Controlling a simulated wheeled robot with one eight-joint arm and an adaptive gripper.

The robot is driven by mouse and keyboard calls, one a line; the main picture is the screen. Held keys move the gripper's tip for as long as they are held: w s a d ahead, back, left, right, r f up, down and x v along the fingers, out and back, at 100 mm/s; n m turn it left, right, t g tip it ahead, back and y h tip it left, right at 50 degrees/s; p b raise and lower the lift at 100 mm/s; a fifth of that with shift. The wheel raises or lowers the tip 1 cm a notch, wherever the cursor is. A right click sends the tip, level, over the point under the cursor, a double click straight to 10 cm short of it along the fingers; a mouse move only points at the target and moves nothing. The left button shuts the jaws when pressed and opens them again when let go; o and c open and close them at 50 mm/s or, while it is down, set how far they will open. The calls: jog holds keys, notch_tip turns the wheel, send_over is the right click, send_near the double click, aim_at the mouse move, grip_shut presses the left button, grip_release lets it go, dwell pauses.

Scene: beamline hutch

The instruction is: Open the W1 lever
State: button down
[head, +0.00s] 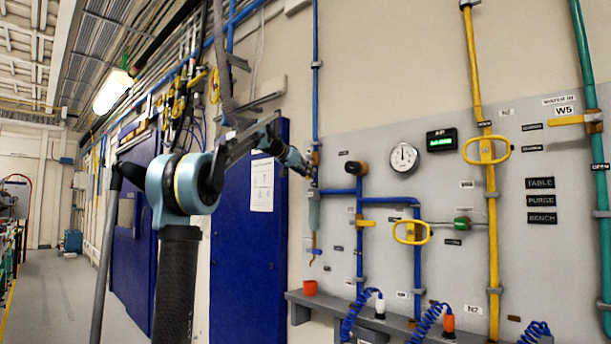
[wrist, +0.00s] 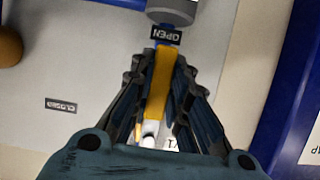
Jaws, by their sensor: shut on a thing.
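In the wrist view a yellow lever (wrist: 160,85) lies lengthwise between the fingers of my gripper (wrist: 158,72), which is shut on it. One end of the lever is close to an OPEN label (wrist: 165,31); a CLOSED label (wrist: 61,105) is off to the left on the panel. A tag beside the lever is mostly hidden, with only a "1" legible. In the head view my gripper (head: 311,178) is at the blue pipe on the panel's left edge, and it hides most of the lever there.
A blue door (head: 235,240) stands left.

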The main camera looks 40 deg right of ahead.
jog(key=shift+w+f, duration=0.1)
jog(key=shift+w, duration=0.05)
jog(key=c, duration=1.5)
grip_release()
jog(key=shift+w, duration=0.1)
jog(key=v, duration=1.2)
jog(key=shift+a+f, duration=0.1)
